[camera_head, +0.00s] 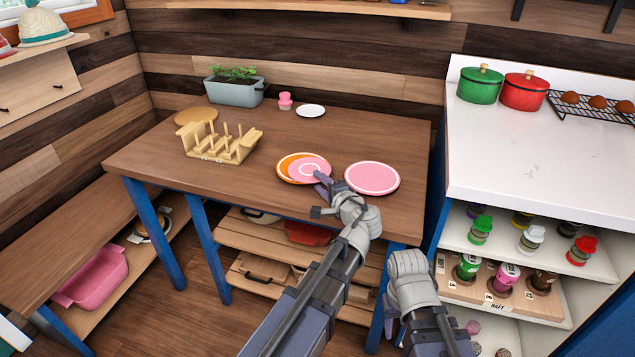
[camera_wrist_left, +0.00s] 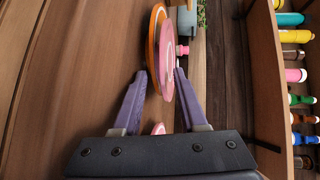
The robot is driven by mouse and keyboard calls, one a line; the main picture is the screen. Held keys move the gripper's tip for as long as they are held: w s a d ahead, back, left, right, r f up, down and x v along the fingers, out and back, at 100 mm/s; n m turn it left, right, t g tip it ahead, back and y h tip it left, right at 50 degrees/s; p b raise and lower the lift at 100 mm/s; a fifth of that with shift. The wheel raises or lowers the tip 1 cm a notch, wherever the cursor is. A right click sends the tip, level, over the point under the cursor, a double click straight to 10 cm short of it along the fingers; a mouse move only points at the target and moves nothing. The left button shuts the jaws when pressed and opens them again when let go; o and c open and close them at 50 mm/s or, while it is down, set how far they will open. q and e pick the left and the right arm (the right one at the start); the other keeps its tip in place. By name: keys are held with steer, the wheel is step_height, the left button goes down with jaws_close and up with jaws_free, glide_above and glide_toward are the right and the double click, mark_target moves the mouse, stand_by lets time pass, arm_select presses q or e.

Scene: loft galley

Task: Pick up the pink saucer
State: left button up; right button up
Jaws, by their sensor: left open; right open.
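The pink saucer (camera_head: 313,164), with a white ring, lies on an orange plate (camera_head: 283,172) near the front of the wooden table. In the left wrist view the pink saucer (camera_wrist_left: 167,62) is seen nearly edge-on beside the orange plate (camera_wrist_left: 155,35). My left gripper (camera_head: 322,181) is open at the saucer's near edge. In the left wrist view its fingertips (camera_wrist_left: 161,73) stand on either side of the rim; I cannot tell whether they touch it. My right gripper (camera_head: 388,328) is low by the table's front, mostly hidden by its own arm, and open.
A larger pink plate (camera_head: 372,178) lies just right of the saucer. A wooden dish rack (camera_head: 222,148), planter (camera_head: 235,92), pink cup (camera_head: 285,101) and white saucer (camera_head: 311,111) are farther back. A white counter (camera_head: 540,160) stands at right. The table's middle is clear.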

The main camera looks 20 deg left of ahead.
arm_select(q)
steer(key=shift+c, duration=0.5)
jaws_close()
stand_by(0.7)
